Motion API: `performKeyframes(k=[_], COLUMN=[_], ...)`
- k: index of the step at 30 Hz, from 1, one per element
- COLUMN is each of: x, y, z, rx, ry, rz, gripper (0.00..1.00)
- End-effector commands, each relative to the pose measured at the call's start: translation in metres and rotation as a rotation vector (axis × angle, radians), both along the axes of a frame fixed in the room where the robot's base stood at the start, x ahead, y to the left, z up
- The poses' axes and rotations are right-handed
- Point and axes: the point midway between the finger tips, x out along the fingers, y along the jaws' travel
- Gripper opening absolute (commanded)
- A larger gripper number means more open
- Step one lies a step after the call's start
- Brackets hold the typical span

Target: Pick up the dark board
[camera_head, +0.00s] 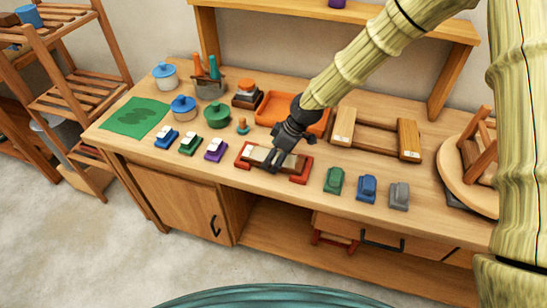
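A dark brown board (291,163) lies across a low rack with red-orange ends (301,179), near the front edge of the workbench. A pale label marks the left end of the board. My gripper (271,167) is black and points down at the middle of this board. Its fingers overlap the board in the picture and hide part of it. I cannot tell whether the fingers touch or grip the board.
A wooden rack with lighter brown boards (409,138) stands right of my gripper, and an orange tray (271,106) lies behind. Green, blue and grey blocks (399,196) stand at front right. Small blocks (190,144) and lidded pots (184,108) are left. A shelf (447,82) spans the back.

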Motion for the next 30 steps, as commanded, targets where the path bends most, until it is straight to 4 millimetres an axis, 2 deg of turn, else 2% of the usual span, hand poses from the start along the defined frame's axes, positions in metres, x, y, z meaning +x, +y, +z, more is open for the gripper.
performKeyframes(k=[7,15,16,26,30], x=[0.0003,0.0003,0.0003,0.0006,0.0011], y=[0.0003,0.0,0.0,0.0,-0.0003], z=[-0.0006,-0.0006,-0.0006,0.0013,0.0089], rx=[0.0,0.0,0.0,0.0,0.0], ry=[0.0,0.0,0.0,-0.001,-0.002], rz=[0.0,0.0,0.0,0.0,-0.001], gripper=[0.86,0.36,0.33,0.33,0.33])
